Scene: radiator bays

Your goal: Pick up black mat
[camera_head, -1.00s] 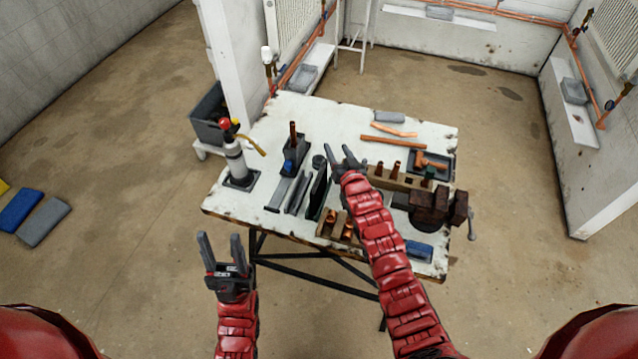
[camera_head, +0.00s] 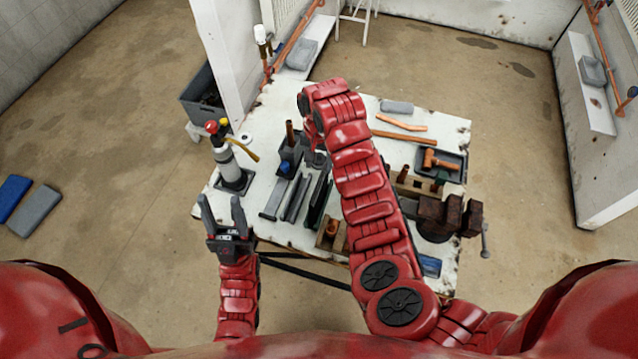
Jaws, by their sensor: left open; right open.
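Several thin slabs stand on edge side by side on the white worktable (camera_head: 262,120). The darkest of them, which looks like the black mat (camera_head: 319,197), is at the right of this row. My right arm reaches over the table and bends down. Its gripper (camera_head: 315,160) points down just above the far end of the row; it is open, small and partly hidden by the arm. I cannot tell whether it touches the mat. My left gripper (camera_head: 223,212) is open and empty, in front of the table's left front edge.
A torch cylinder (camera_head: 228,165) stands left of the slabs, and a blue-and-black tool (camera_head: 290,155) stands behind them. A wooden block (camera_head: 328,232) with copper fittings, a vise (camera_head: 440,213) and a tray (camera_head: 452,168) are to the right. Copper pipes (camera_head: 402,123) lie at the back.

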